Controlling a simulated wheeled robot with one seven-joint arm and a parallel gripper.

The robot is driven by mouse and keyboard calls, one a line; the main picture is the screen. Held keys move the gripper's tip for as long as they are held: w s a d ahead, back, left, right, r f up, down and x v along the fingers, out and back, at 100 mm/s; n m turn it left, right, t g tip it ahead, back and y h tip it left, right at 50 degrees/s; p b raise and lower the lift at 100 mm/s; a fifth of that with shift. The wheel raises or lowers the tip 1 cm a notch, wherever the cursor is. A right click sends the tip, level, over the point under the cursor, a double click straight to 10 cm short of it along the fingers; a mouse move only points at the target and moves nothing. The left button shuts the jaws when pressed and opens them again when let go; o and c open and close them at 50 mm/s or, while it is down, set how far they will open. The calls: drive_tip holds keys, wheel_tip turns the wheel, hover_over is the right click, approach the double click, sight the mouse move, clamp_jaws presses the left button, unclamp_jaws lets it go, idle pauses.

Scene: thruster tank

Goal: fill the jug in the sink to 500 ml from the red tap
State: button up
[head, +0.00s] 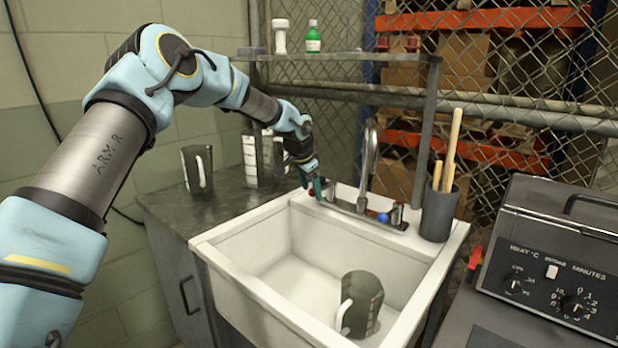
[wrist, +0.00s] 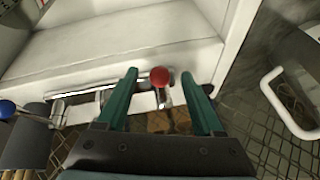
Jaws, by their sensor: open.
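The red tap (wrist: 160,77) has a round red knob and sits between the fingertips of my gripper (wrist: 160,85) in the wrist view. My gripper is open, one green finger to each side of the knob. In the head view my gripper (head: 318,188) is at the back left corner of the sink (head: 240,236), and the red knob is mostly hidden by it. The grey jug (head: 362,304) with a white handle stands in the sink basin, toward the front right. I cannot see its fill level. The spout (head: 370,155) rises behind the basin; no water shows.
A blue tap (head: 383,217) is right of the spout. A dark holder (head: 438,214) with wooden handles stands on the sink's right corner. A heater box (head: 560,250) is at right.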

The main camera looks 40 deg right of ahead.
drive_tip(key=shift+d+f, duration=0.1)
drive_tip(key=shift+f, duration=0.15)
clamp_jaws()
idle(0.5)
